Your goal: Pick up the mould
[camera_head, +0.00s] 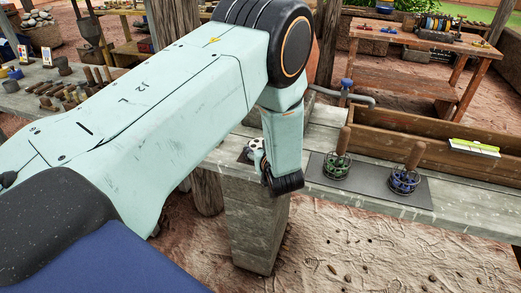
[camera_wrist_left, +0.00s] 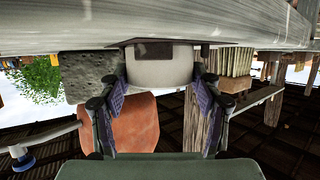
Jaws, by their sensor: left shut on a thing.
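A pale, whitish block with a dark rectangular recess, which I take to be the mould (camera_wrist_left: 158,70), sits between the fingers of my left gripper (camera_wrist_left: 158,84) in the left wrist view. The fingers press on its two sides, so the gripper is shut on it. The mould is against or very close to the grey bench surface (camera_wrist_left: 60,22); I cannot tell if it touches. In the head view my left arm reaches down to the bench (camera_head: 225,165), and its wrist mostly hides the gripper and mould. My right gripper is not in view.

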